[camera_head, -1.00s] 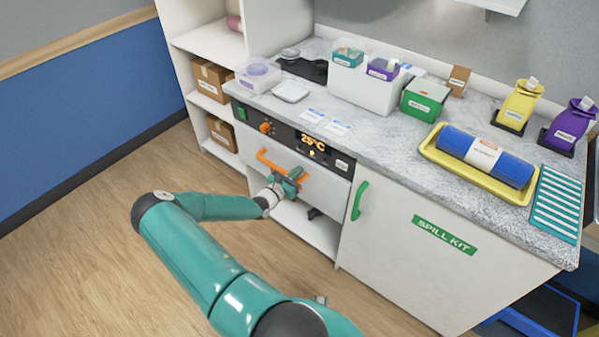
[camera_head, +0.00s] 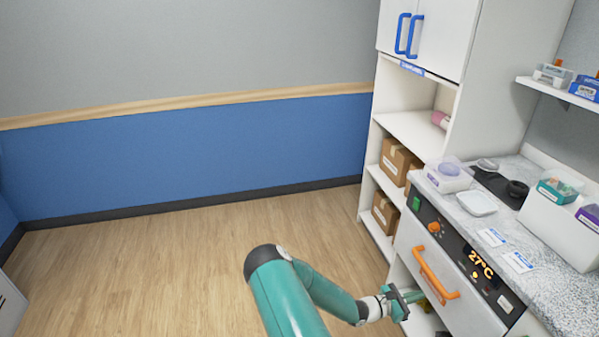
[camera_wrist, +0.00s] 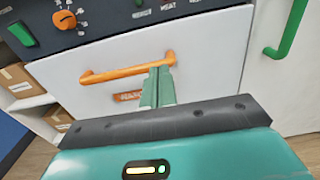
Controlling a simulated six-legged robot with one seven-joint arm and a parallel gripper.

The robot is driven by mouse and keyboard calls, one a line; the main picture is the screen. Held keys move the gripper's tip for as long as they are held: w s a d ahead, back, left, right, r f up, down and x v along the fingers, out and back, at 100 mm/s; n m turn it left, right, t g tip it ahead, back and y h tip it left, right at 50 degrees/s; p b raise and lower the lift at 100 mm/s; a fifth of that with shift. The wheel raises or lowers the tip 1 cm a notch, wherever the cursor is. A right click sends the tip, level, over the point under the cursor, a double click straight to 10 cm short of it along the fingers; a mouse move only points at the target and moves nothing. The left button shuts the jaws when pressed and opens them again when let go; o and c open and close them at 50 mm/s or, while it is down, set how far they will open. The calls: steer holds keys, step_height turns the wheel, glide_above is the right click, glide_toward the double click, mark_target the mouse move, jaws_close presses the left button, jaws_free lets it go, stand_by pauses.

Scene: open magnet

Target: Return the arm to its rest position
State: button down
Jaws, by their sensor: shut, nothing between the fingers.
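My arm (camera_head: 290,295) reaches from the bottom of the head view, bends at the elbow, and extends right toward the counter unit. My gripper (camera_head: 414,297) is beside the white drawer front (camera_head: 462,308), near its orange bar handle (camera_head: 436,276). In the wrist view my gripper (camera_wrist: 158,78) has its two green fingers together and empty. The fingers overlap the right end of the orange handle (camera_wrist: 115,73) in that picture. I cannot tell whether they touch it. The drawer looks closed.
A control panel (camera_head: 458,255) reads 27°C above the drawer. Shelves with cardboard boxes (camera_head: 397,158) stand behind it. A green handle (camera_wrist: 287,27) is at right in the wrist view. The wooden floor (camera_head: 170,265) to the left is clear up to the blue wall (camera_head: 190,150).

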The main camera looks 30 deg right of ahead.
steer(key=w+a+r+m+t+y, duration=0.1)
steer(key=w+a+r+m+y, duration=0.25)
steer(key=a+r, duration=0.45)
steer(key=w+a+r+m+y, duration=0.2)
steer(key=a+r+m+y, duration=0.25)
steer(key=a+r, duration=0.35)
steer(key=w+a+r+m+t+y, duration=0.1)
steer(key=w+a+r+m+y, duration=0.2)
steer(key=a+r+m, duration=0.5)
steer(key=s+a+r+t+y, duration=0.3)
steer(key=a+r, duration=0.5)
steer(key=a, duration=0.4)
steer(key=s+a+r+n+t+y, duration=0.1)
steer(key=s+a+r+t+y, duration=0.2)
steer(key=a+r, duration=0.6)
steer(key=s+a+t, duration=0.2)
steer(key=s+a, duration=0.1)
steer(key=shift+t, duration=0.4)
steer(key=shift+d, duration=0.2)
